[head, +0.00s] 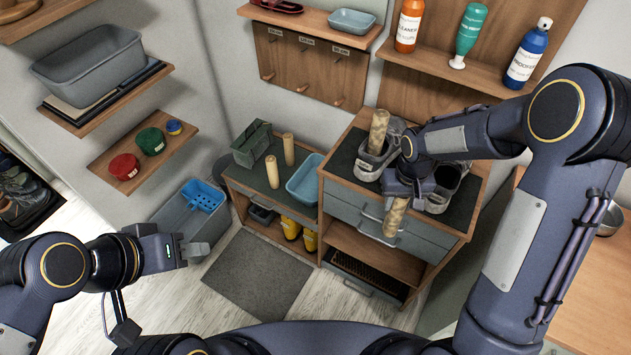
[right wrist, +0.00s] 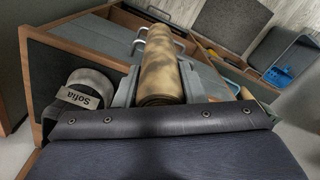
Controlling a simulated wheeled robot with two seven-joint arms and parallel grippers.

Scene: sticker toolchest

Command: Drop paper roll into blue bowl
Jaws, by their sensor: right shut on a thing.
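A mottled tan paper roll (head: 396,218) is held in my right gripper (head: 397,204), over the front of the shoe cabinet. The roll also shows in the right wrist view (right wrist: 160,65), pointing away from the camera. My right gripper is shut on it; its fingers are partly hidden. A similar roll (head: 379,130) stands upright at the grey shoes on the cabinet top. A small blue bowl (head: 174,127) sits on the left wall shelf, beside a green bowl (head: 151,141) and a red bowl (head: 124,166). My left gripper (head: 192,250) is low at left, empty, its opening unclear.
The low bench carries two plain tan rolls (head: 280,160), a green-grey crate (head: 253,145) and a blue tray (head: 305,179). A grey bin (head: 178,225) with a blue basket (head: 202,196) stands left of it. A wall shelf (head: 470,75) with bottles is above the cabinet.

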